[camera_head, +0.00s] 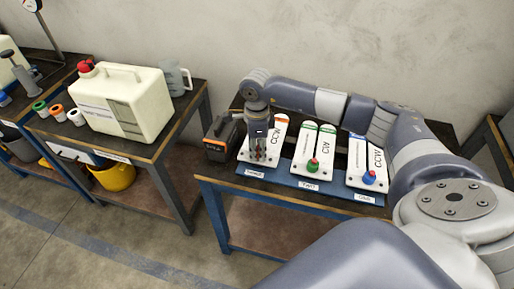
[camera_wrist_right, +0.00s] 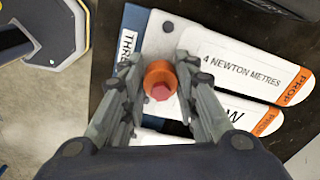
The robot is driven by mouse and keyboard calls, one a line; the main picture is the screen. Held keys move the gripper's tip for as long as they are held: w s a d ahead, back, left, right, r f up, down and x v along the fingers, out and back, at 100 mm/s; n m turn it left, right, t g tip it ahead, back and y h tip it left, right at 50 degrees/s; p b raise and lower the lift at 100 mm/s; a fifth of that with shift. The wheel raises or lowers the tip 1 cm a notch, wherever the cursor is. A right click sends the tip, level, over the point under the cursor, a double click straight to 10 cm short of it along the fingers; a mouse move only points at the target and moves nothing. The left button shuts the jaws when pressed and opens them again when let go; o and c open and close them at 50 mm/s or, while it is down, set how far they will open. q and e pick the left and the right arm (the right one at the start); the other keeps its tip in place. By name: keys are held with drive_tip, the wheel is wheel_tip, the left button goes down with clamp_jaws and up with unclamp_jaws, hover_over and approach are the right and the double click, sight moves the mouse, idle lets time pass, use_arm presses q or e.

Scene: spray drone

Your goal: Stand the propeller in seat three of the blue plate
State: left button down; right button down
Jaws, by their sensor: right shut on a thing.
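The blue plate (camera_head: 285,177) lies on the dark workbench and carries three white folded propellers in a row. The left propeller (camera_head: 278,131) has orange tips, and its orange hub (camera_wrist_right: 160,77) with a red top shows in the wrist view. My right gripper (camera_head: 259,153) points down over it, and its fingers (camera_wrist_right: 158,72) are shut on the hub. The label "THREE" (camera_wrist_right: 127,47) is beside this propeller. The gripper partly hides the hub in the head view. I cannot tell whether the propeller is fully seated. My left gripper is not in view.
The middle propeller (camera_head: 316,145) has a green hub, the right one (camera_head: 366,160) a blue hub. A dark box (camera_head: 220,138) with orange stands close left of the plate. A white jug (camera_head: 122,100) stands on another bench. My right arm spans behind the propellers.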

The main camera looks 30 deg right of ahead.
drive_tip(key=shift+f, duration=0.25)
drive_tip(key=c, duration=1.2)
unclamp_jaws()
wheel_tip(320, 180, up, 12)
